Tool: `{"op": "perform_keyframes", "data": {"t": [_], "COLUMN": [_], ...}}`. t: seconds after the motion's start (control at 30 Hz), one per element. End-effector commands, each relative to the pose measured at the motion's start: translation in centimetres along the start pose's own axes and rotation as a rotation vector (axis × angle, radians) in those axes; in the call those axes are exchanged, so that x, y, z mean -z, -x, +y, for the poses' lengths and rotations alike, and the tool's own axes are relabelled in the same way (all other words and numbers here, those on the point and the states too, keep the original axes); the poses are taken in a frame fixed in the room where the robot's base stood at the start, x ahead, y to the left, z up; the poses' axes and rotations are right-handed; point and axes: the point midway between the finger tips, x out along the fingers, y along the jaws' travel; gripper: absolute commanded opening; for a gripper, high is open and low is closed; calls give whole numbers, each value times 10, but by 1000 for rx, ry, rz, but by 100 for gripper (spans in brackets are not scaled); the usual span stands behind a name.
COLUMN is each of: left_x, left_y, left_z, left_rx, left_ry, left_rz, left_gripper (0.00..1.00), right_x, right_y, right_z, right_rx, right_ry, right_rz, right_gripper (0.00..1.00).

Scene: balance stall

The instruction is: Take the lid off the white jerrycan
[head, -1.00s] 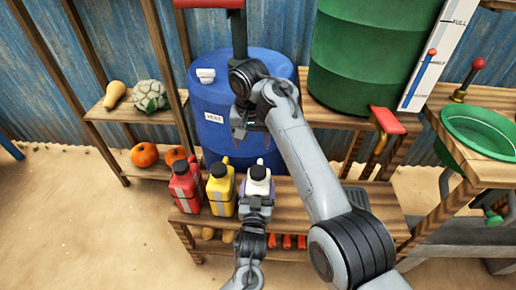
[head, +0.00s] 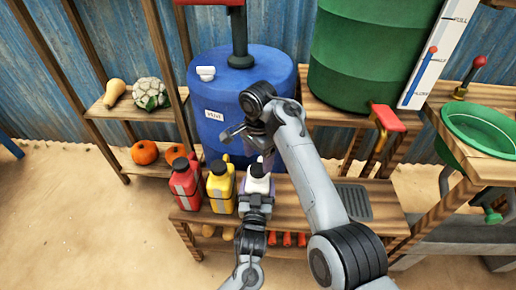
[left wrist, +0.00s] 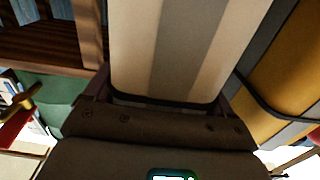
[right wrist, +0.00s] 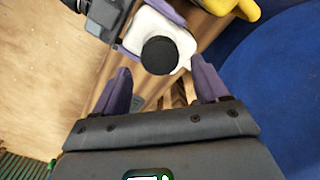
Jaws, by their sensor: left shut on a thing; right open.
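The white jerrycan (head: 257,184) stands on the low wooden bench, at the right end of a row of jerrycans. Its black lid (head: 257,171) is on top, and shows from above in the right wrist view (right wrist: 159,55). My left gripper (head: 256,203) is shut on the jerrycan's body from the front; the body fills the middle of the left wrist view (left wrist: 165,45). My right gripper (right wrist: 160,88) is open and empty, above the jerrycan, its fingers on either side of and apart from the lid. In the head view my right arm hides part of the area behind.
A yellow jerrycan (head: 221,190) and a red jerrycan (head: 186,186) stand to the left. A blue barrel (head: 225,90) is close behind. A grey drain grate (head: 353,201) lies on the clear right part of the bench (head: 300,205).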

Motion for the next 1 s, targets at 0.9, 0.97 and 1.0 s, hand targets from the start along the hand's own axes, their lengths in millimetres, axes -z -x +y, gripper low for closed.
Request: {"op": "perform_keyframes", "data": {"t": [0.9, 0.97, 1.0], "left_x": [0, 0, 0], "left_y": [0, 0, 0], "left_z": [0, 0, 0], "left_rx": [0, 0, 0], "left_ry": [0, 0, 0], "left_rz": [0, 0, 0], "left_gripper": [0, 0, 0], "right_x": [0, 0, 0], "right_y": [-40, -40, -40], "right_z": [0, 0, 0], "right_rx": [1, 1, 1], "right_ry": [2, 2, 2], "right_rz": [0, 0, 0], "right_gripper": [46, 37, 30]}}
